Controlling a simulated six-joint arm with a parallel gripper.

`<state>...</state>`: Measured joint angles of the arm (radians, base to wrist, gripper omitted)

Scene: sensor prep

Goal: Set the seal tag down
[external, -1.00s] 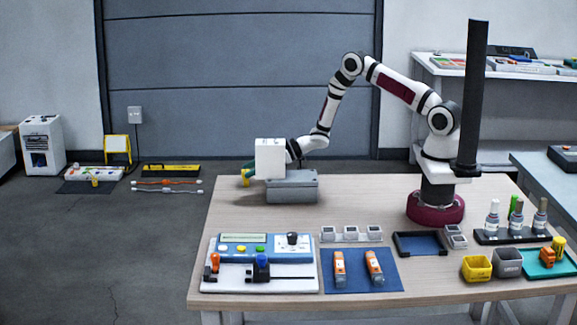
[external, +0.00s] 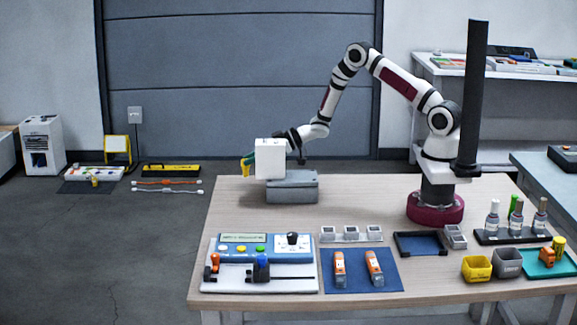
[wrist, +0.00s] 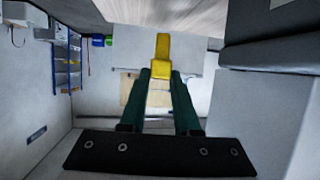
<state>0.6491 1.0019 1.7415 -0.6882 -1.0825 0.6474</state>
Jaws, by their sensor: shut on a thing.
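The yellow seal tag (wrist: 162,57) is between the green fingertips of my gripper (wrist: 160,78) in the wrist view. My gripper is shut on it, and its far end sticks out past the fingers. In the external view my gripper (external: 249,164) shows only partly at the left of a white box (external: 270,158), which hides the rest. The tag is too small there to make out clearly. The gripper is above table height, near the table's back left edge.
The white box stands at a grey case (external: 292,187), close beside my gripper. A blue-and-white panel (external: 262,270), orange devices on a blue mat (external: 392,283), a dark-framed tray (external: 420,232) and bins (external: 477,268) are nearer the front. The table is bare left of the grey case.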

